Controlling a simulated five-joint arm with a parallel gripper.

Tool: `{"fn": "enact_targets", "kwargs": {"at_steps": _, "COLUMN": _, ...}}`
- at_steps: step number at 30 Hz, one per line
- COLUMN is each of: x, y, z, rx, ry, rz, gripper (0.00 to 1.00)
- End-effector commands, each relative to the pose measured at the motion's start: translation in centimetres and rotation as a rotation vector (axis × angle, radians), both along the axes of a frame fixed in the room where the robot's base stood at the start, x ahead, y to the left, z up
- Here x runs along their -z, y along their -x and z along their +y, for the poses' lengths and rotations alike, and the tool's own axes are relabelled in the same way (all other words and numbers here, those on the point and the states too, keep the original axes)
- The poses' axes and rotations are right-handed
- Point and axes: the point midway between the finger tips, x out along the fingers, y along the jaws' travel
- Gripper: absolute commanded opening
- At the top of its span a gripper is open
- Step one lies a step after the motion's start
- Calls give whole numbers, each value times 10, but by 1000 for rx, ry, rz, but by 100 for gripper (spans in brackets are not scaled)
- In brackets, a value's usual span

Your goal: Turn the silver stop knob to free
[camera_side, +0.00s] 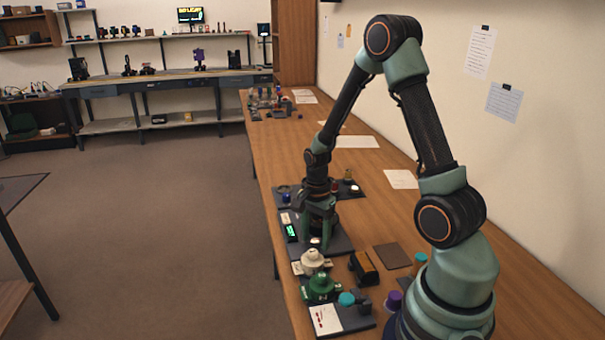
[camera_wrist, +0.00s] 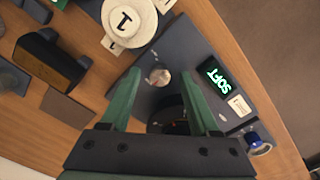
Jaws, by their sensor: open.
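The silver stop knob (camera_wrist: 160,77) sits on a dark grey plate (camera_wrist: 150,104) in the wrist view. It shows as a small pale round top with a short mark near it. My gripper (camera_wrist: 159,73) is open, with one green finger on each side of the knob and a gap to each. In the side view my gripper (camera_side: 319,236) points down over the plate, and the knob (camera_side: 315,242) shows small and pale near the fingertips. Whether the fingers touch the plate I cannot tell.
A white round cap marked 1 (camera_wrist: 128,20) stands close to the plate. A blue knob (camera_wrist: 257,142) is near the table edge. In the side view a green fixture (camera_side: 320,288) and a black-and-brown block (camera_side: 364,268) stand nearer the camera. A brown square (camera_side: 393,256) lies flat.

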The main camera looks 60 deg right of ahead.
Motion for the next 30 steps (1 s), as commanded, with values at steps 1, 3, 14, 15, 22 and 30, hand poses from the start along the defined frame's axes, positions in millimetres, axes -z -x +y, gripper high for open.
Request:
{"fn": "enact_targets", "kwargs": {"at_steps": 1, "x": 0, "y": 0, "z": 0, "rx": 51, "ry": 0, "rz": 0, "gripper": 62}}
{"fn": "enact_targets", "kwargs": {"at_steps": 3, "x": 0, "y": 0, "z": 0, "rx": 126, "ry": 0, "rz": 0, "gripper": 62}}
{"fn": "enact_targets", "kwargs": {"at_steps": 14, "x": -23, "y": -2, "z": -1, "rx": 395, "ry": 2, "rz": -8, "gripper": 62}}
{"fn": "enact_targets", "kwargs": {"at_steps": 15, "x": -30, "y": -1, "z": -1, "rx": 395, "ry": 2, "rz": -7, "gripper": 62}}
{"fn": "enact_targets", "kwargs": {"at_steps": 22, "x": -72, "y": -1, "z": 0, "rx": 393, "ry": 2, "rz": -7, "gripper": 62}}
{"fn": "enact_targets", "kwargs": {"at_steps": 30, "x": -121, "y": -1, "z": 0, "rx": 392, "ry": 2, "rz": -7, "gripper": 62}}
